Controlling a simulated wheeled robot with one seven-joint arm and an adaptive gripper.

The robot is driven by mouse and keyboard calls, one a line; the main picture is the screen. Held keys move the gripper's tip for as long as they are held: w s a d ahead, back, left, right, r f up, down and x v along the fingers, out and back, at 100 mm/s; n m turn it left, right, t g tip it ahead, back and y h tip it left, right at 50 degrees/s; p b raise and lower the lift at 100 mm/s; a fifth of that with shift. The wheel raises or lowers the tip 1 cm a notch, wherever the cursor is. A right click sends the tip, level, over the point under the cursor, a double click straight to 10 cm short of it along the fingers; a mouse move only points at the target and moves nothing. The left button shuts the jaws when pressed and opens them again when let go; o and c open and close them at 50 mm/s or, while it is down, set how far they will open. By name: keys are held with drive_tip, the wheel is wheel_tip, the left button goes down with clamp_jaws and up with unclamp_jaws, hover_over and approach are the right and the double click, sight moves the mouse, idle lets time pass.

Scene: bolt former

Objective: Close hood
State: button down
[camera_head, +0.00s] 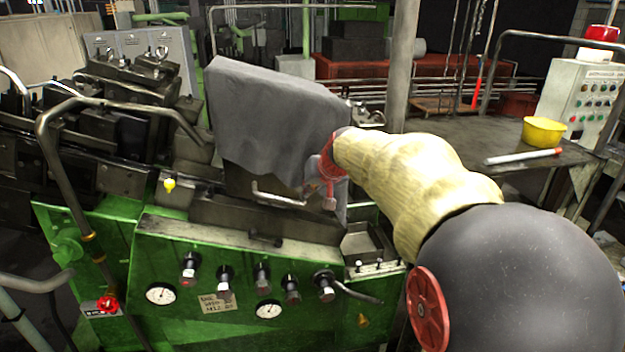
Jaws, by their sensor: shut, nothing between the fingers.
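The hood (262,110) stands at the middle of the green machine, its upper part looking like a grey draped cover. Below the cover is a darker metal face with a pale bar handle (275,197) near its lower edge. I cannot tell how far open the hood is. My gripper (329,200) is at the lower right of the hood, close to the handle's right end. It is shut and empty. I cannot tell whether it touches the hood. My arm comes in from the right and hides what is behind it.
The green front panel (180,300) carries knobs and gauges below the hood. A bent metal rail (60,160) stands at the left. A table (500,140) with a yellow bowl (543,131) is behind at the right. A grey post (401,70) rises behind my arm.

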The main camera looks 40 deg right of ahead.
sight(305, 201)
drive_tip(key=shift+f, duration=0.3)
drive_tip(key=shift+a+f+b, duration=0.25)
drive_tip(key=shift+f+b, duration=0.35)
drive_tip(key=shift+a+f+b, duration=0.25)
drive_tip(key=shift+f+b, duration=0.3)
drive_tip(key=shift+s+f, duration=0.1)
drive_tip(key=s+r+p, duration=0.2)
drive_tip(key=s+r, duration=0.5)
drive_tip(key=r, duration=0.4)
drive_tip(key=shift+a+r, duration=0.35)
drive_tip(key=shift+a, duration=0.1)
